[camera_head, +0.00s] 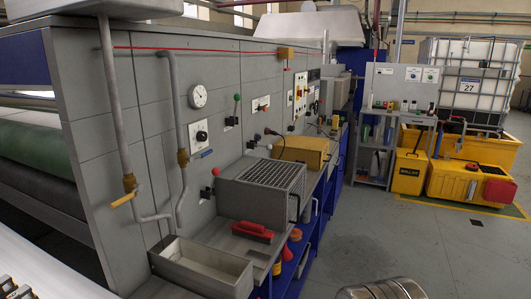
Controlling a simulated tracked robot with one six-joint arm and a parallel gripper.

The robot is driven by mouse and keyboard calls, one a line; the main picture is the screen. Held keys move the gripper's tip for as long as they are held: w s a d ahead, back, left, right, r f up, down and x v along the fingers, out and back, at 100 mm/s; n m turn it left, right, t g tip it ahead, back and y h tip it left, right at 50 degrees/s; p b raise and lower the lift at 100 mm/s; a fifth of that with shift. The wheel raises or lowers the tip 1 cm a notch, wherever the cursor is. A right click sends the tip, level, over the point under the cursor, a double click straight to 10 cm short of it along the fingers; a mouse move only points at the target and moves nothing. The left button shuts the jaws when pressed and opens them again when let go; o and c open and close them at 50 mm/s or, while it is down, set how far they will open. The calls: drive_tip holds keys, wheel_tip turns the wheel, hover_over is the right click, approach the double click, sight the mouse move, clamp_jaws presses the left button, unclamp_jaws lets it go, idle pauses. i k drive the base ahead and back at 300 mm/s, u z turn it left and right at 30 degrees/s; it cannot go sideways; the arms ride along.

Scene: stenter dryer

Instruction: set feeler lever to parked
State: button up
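Several small levers stand on the grey machine panel (140,100), and I cannot tell by a readable label which is the feeler lever. One lever with a green knob (237,98) points up, right of the round gauge. Another small lever with a red knob (287,65) is high up, below the orange box. Position labels are too small to read. My gripper is not in view.
Pipes with a yellow-handled valve (123,200) stand at left. Grey floor (375,225) is open at right, before yellow bins (408,172).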

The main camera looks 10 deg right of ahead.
sight(269, 147)
drive_tip(key=u, duration=3.75)
drive_tip(key=k, duration=1.85)
drive_tip(key=z, duration=0.05)
